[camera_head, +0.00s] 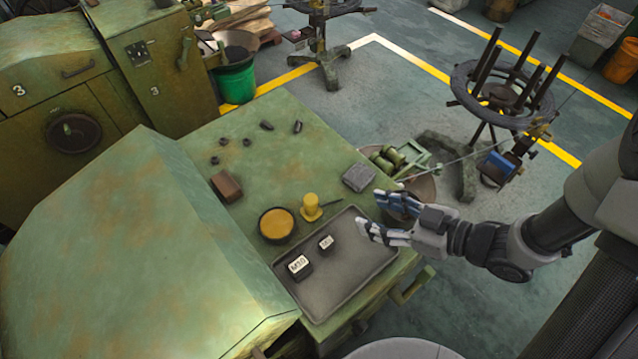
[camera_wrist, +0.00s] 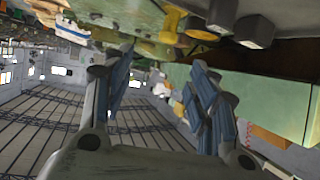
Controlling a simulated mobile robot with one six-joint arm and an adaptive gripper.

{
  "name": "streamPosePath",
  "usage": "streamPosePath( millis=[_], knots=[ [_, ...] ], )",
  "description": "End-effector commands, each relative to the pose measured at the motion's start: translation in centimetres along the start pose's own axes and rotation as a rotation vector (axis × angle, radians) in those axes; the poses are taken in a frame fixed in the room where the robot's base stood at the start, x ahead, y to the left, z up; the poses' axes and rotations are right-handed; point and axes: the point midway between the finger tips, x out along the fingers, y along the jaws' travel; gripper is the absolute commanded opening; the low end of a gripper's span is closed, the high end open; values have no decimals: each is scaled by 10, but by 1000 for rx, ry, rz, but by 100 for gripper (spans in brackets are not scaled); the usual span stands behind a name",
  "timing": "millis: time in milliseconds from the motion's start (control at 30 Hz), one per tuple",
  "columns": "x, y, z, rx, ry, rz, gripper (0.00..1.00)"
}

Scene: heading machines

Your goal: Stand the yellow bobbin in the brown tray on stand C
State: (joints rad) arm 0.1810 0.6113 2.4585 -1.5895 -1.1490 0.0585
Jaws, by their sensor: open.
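The yellow bobbin (camera_head: 311,206) stands upright on the green machine top, beside a round dish (camera_head: 277,224) with yellow-orange contents. A dull grey-brown tray (camera_head: 345,283) lies in front of it, holding two dark blocks with white labels, one reading M10 (camera_head: 299,265). I cannot tell whether this is the brown tray, and no stand C label is readable. My gripper (camera_head: 370,213) is open and empty, over the tray's right edge and right of the bobbin. Its spread fingers also show in the wrist view (camera_wrist: 163,65). A yellow shape at the top there may be the bobbin.
A grey block (camera_head: 358,177) lies near the back right edge, a brown block (camera_head: 227,186) at the left. Several small dark parts lie farther back. A sloped green cover (camera_head: 140,230) rises at left. A round rack with posts (camera_head: 505,88) stands on the floor at right.

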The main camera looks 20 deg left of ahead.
Motion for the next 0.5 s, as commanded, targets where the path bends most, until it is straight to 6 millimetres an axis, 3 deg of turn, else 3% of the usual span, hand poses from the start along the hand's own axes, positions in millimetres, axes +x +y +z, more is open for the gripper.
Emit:
streamPosePath(
  millis=[167,500],
  knots=[
    [22,-10,-2,7,33,-37,54],
    [95,-12,-3,7,30,-34,54]
  ],
)
